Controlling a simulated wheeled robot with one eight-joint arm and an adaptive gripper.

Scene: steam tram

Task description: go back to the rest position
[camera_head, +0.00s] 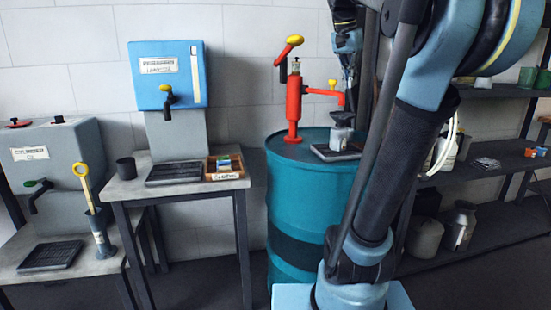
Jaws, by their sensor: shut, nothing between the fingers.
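My arm rises at the right of centre and covers part of the view. My gripper (350,82) hangs at the top, just left of the thick arm link and partly hidden by it. It points down above the right side of a teal drum (297,220), and its dark fingers are shut with nothing seen between them. A red hand pump (294,108) with a yellow handle stands on the drum, to the left of my gripper. A small grey metal can (340,138) stands on a dark tray on the drum top, below the gripper.
A blue tank (168,75) with a tap stands above a table (128,187) holding a dark cup, a drip tray and a wooden box. A grey tank (57,160) stands at the far left. Dark shelves (490,170) with cans stand at the right, behind my arm.

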